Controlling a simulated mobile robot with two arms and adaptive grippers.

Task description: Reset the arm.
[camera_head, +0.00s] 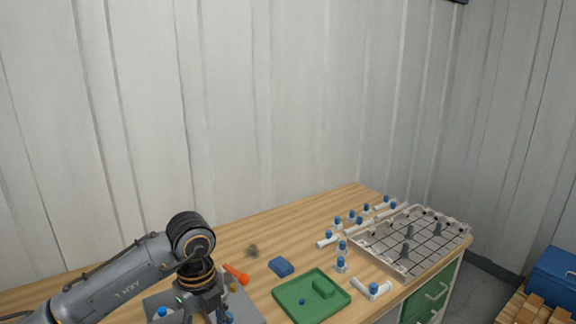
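My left arm comes in from the lower left of the head view. My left gripper (217,306) points down over a grey plate (247,305) at the front of the wooden table. Its fingers are small and partly cut off by the bottom edge, with blue-topped items close by, so I cannot tell whether it is open or shut. My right arm and gripper are not in view.
The wooden table (262,258) holds an orange tool (236,274), a blue block (281,266), a green tray (340,305), several blue-capped vessels (341,262) and a gridded rack (382,257). A corrugated wall (250,110) stands behind. A blue box (555,275) is at the far right.

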